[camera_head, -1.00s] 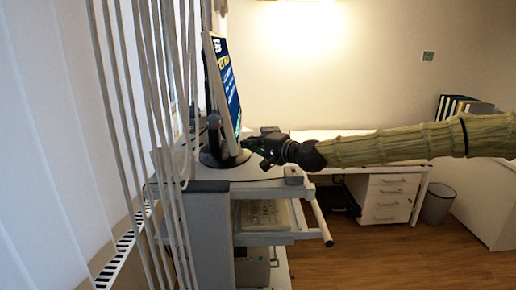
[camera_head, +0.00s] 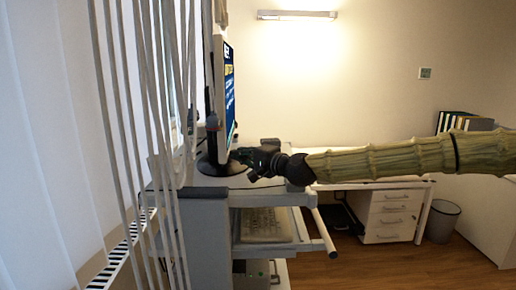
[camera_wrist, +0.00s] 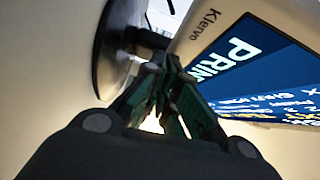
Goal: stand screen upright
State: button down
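The screen (camera_head: 229,95) stands on top of a grey cart, seen nearly edge-on in the head view, and looks close to vertical. Its dark round base (camera_head: 218,169) rests on the cart top. In the wrist view, the lit blue panel and pale frame of the screen (camera_wrist: 250,75) fill the upper right, and the round base (camera_wrist: 110,55) is at the upper left. My gripper (camera_head: 236,156) is low beside the screen's lower edge. In the wrist view its green-dark fingers (camera_wrist: 167,66) come together near the stand, with no held object visible. Contact with the screen is unclear.
The cart (camera_head: 205,225) has lower shelves with a keyboard (camera_head: 262,224) and a side handle (camera_head: 322,232). Hanging cords (camera_head: 165,110) and blinds are close on the left. A white desk with drawers (camera_head: 393,214) and a bin (camera_head: 441,220) stand behind my arm.

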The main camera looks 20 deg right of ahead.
jog(key=shift+f, duration=0.1)
jog(key=shift+d, duration=0.2)
jog(key=d, duration=0.1)
jog(key=s+d, duration=0.1)
jog(key=d+b, duration=0.1)
jog(key=d, duration=0.1)
jog(key=shift+s, duration=0.25)
jog(key=v, duration=0.2)
jog(key=shift+s+d+b, duration=0.15)
jog(key=shift+s+b, duration=0.15)
jog(key=shift+s, duration=0.1)
jog(key=shift+s+d, duration=0.1)
jog(key=shift+s, duration=0.3)
jog(key=shift+v, duration=2.8)
jog(key=shift+f, duration=0.1)
